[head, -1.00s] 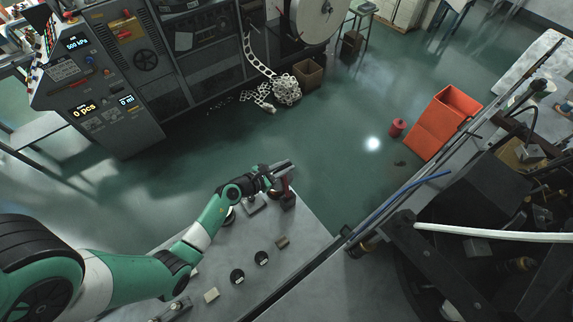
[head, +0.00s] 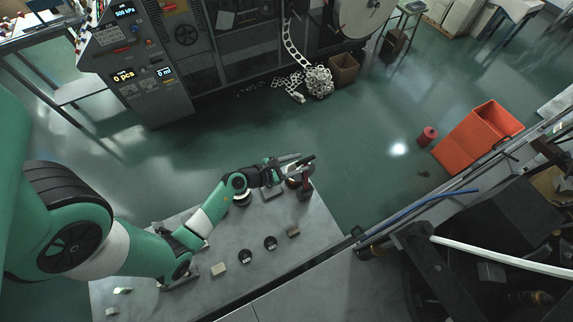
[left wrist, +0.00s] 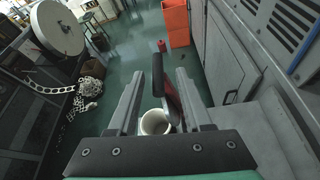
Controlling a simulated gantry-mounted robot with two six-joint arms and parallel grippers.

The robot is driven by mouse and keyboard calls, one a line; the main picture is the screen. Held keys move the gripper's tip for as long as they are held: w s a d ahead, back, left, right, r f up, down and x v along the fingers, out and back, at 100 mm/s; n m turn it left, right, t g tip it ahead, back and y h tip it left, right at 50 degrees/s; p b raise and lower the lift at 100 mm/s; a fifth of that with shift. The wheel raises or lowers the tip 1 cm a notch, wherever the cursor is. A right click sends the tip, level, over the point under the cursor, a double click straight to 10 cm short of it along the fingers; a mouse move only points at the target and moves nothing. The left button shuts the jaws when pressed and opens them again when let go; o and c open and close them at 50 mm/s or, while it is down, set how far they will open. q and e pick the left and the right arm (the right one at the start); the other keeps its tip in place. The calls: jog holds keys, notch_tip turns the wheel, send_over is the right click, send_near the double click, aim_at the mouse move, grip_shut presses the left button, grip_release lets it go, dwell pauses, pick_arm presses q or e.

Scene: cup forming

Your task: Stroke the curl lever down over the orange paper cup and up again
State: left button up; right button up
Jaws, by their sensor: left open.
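The curl lever (left wrist: 171,98) has a red arm and a black handle. In the left wrist view it stands between my left gripper's fingers, with the handle pointing away from the wrist. In the head view its red and dark stand (head: 303,185) is at the far end of the grey bench. A cup with a pale inside (left wrist: 155,123) shows below the lever, between the fingers; its outer colour is hidden. My left gripper (left wrist: 160,74) is open around the lever handle; I cannot tell whether a finger touches it. In the head view the gripper (head: 297,163) is over the bench's end. My right gripper is not in view.
On the bench (head: 215,290) are two dark round pieces, one of them here (head: 246,257), and small blocks (head: 219,269). A control cabinet (head: 150,75) stands at the back left. An orange bin (head: 477,138) and a red canister (head: 428,136) stand on the open floor at right.

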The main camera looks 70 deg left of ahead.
pick_arm(q)
jog(key=v, duration=0.6)
jog(key=shift+s, duration=0.35)
jog(key=shift+r, duration=0.15)
